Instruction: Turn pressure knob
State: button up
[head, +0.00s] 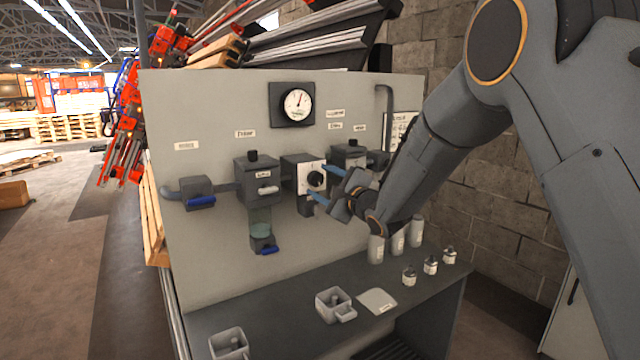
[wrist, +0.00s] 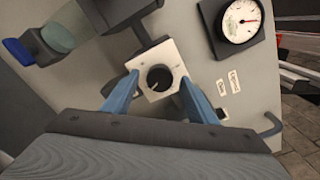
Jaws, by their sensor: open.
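The pressure knob (head: 316,179) is a round black knob on a white square plate, on a dark block fixed to the grey panel. In the wrist view the knob (wrist: 159,78) sits in the middle, with a light pointer mark on it. My gripper (head: 322,183) is open, its two blue fingers spread. In the wrist view my gripper (wrist: 160,88) has one finger on each side of the white plate, with the knob between them. The fingers look apart from the knob; I cannot tell their exact depth to it.
A round gauge (head: 298,104) is mounted above the knob. A filter unit with a clear bowl (head: 260,221) and a blue-handled valve (head: 199,201) are to the left. The bench (head: 262,317) below carries several bottles, a grey container (head: 334,304) and a flat plate (head: 377,301).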

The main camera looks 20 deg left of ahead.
jog(key=b+v, duration=0.2)
jog(key=v, duration=0.4)
jog(key=shift+s+d, duration=0.15)
jog(key=shift+d, duration=0.05)
jog(key=s+d+f+n+g+h, duration=0.15)
jog(key=d+f+h, duration=0.3)
jog(key=d, duration=0.45)
jog(key=s+d+f+n+h, duration=0.25)
jog(key=d+f, duration=0.25)
jog(key=d, duration=0.3)
jog(key=s+d+f+n+g+h, duration=0.1)
jog(key=s+d+f+n+h, duration=0.25)
jog(key=d, duration=0.55)
jog(key=s+d+f+n+g+h, duration=0.1)
jog(key=s+d+f+n+g, duration=0.1)
jog(key=s, duration=0.6)
jog(key=s+d+f+n+g+h+b, duration=0.1)
jog(key=s+d+f+n+g, duration=0.2)
jog(key=s+d, duration=0.3)
jog(key=s+d+f+n+g+h, duration=0.1)
jog(key=s+d+f+n+g, duration=0.1)
jog(key=s, duration=0.7)
notch_tip(320, 180, down, 3)
jog(key=d+n, duration=0.1)
jog(key=d, duration=0.2)
jog(key=shift+s+g, duration=0.3)
jog(key=shift+g, duration=0.05)
jog(key=shift+r, duration=0.1)
